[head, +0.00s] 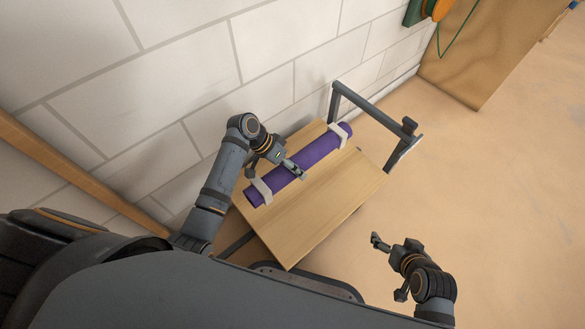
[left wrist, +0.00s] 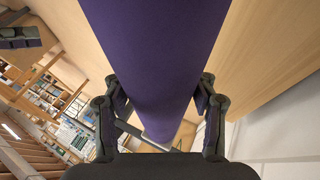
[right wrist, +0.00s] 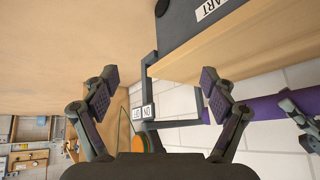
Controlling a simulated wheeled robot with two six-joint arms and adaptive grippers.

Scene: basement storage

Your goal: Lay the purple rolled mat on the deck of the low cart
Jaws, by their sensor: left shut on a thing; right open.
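The purple rolled mat (head: 318,151) is held lengthwise over the wooden deck of the low cart (head: 325,205), along its wall side. My left gripper (head: 291,168) is shut around the mat's middle; in the left wrist view the mat (left wrist: 155,60) runs between both fingers. In the right wrist view white wall shows between the deck (right wrist: 240,45) and the mat (right wrist: 265,106), so the mat appears raised above the deck. Two pale strips (head: 262,190) cross near the mat's ends. My right gripper (head: 388,266) is open and empty, off the deck's near right side.
The cart's grey handle frame (head: 375,103) rises at the deck's far end. A white block wall (head: 200,70) runs close behind the cart. A wooden panel (head: 480,50) stands at the upper right. The floor (head: 500,210) to the right is clear.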

